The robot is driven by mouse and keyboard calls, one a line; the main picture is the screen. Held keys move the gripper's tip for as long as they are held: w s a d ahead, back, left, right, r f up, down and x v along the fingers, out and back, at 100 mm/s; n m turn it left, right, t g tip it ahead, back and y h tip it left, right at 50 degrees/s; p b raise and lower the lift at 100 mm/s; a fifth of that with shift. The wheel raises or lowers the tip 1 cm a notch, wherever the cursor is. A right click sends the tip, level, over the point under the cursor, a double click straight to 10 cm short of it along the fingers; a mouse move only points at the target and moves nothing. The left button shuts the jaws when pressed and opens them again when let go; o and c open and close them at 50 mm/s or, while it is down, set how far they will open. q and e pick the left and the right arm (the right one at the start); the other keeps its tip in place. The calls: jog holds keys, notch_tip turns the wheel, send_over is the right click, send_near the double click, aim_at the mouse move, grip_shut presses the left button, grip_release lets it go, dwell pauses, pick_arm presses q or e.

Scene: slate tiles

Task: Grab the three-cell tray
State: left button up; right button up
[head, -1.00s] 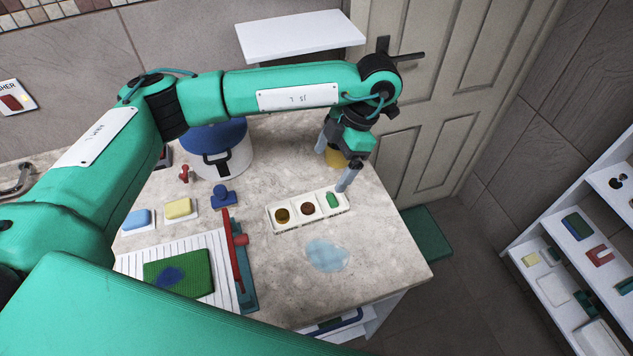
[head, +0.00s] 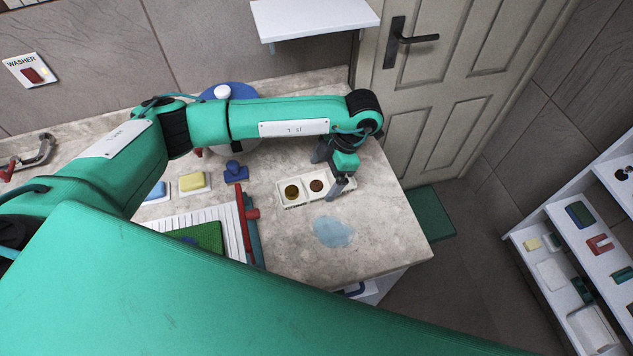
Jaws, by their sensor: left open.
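The three-cell tray (head: 303,203) is white and lies on the stone-look counter in the head view. Its left cell holds a yellow-brown round content (head: 292,191) and its middle cell a darker brown one (head: 316,185). The right cell is mostly hidden behind my left gripper (head: 328,176). This gripper is open, pointing down at the tray's right end, with one grey finger on the near side and one farther back. I cannot tell whether the fingers touch the tray. My right gripper is not in view.
A pale blue puddle-like patch (head: 333,232) lies just in front of the tray. A red-handled teal bar (head: 249,226), a blue knobbed piece (head: 235,171) and a yellow sponge-like block (head: 192,182) stand to the left. The counter (head: 385,235) right of the tray is clear.

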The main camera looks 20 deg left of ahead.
pick_arm(q)
jog(key=shift+p+x, duration=0.35)
jog(key=shift+x, duration=1)
jog(key=shift+d, duration=0.1)
jog(key=c, duration=1.1)
